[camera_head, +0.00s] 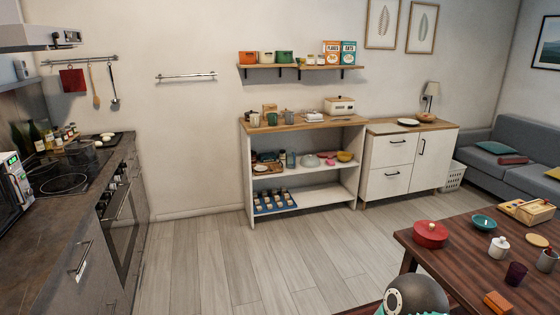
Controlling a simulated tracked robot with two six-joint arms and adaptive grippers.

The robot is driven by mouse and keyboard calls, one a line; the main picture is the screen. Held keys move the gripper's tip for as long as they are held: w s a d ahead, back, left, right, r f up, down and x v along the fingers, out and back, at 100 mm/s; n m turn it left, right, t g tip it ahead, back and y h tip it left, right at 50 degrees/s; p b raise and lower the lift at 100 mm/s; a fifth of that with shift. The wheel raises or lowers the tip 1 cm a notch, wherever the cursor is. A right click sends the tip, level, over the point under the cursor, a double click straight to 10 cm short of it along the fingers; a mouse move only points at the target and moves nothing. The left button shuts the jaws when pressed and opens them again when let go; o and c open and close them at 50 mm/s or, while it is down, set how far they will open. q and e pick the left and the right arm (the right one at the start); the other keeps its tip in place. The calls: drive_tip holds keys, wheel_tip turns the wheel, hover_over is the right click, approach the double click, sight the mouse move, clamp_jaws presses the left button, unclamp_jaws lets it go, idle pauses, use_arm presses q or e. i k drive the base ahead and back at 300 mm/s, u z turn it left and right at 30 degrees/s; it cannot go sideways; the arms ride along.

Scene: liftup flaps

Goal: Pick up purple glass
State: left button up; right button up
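The purple glass (516,273) is a small dark purple tumbler. It stands upright on the dark wooden table (462,250) at the lower right, towards the front of the visible tabletop. An orange-brown block lies in front of it to the left, and a grey metal cup stands behind it to the right. Neither of my grippers shows. A rounded grey part at the bottom edge, left of the table, seems to be mine.
The table also holds a red lidded pot (430,234), teal bowl (484,222), white jar (499,247), metal cup (547,260), orange-brown block (497,302) and wooden box (527,211). Open floor (230,265) lies between the counter (50,228) and table. A shelf unit (249,185) stands behind.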

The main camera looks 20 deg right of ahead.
sight(516, 272)
drive_tip(key=z, duration=0.5)
drive_tip(key=i, duration=1.15)
drive_tip(key=z, duration=1.05)
drive_tip(key=i, duration=0.7)
drive_tip(key=z, duration=0.3)
drive_tip(key=k, duration=0.9)
drive_tip(key=z, duration=0.2)
drive_tip(key=i, duration=0.9)
drive_tip(key=u, duration=0.1)
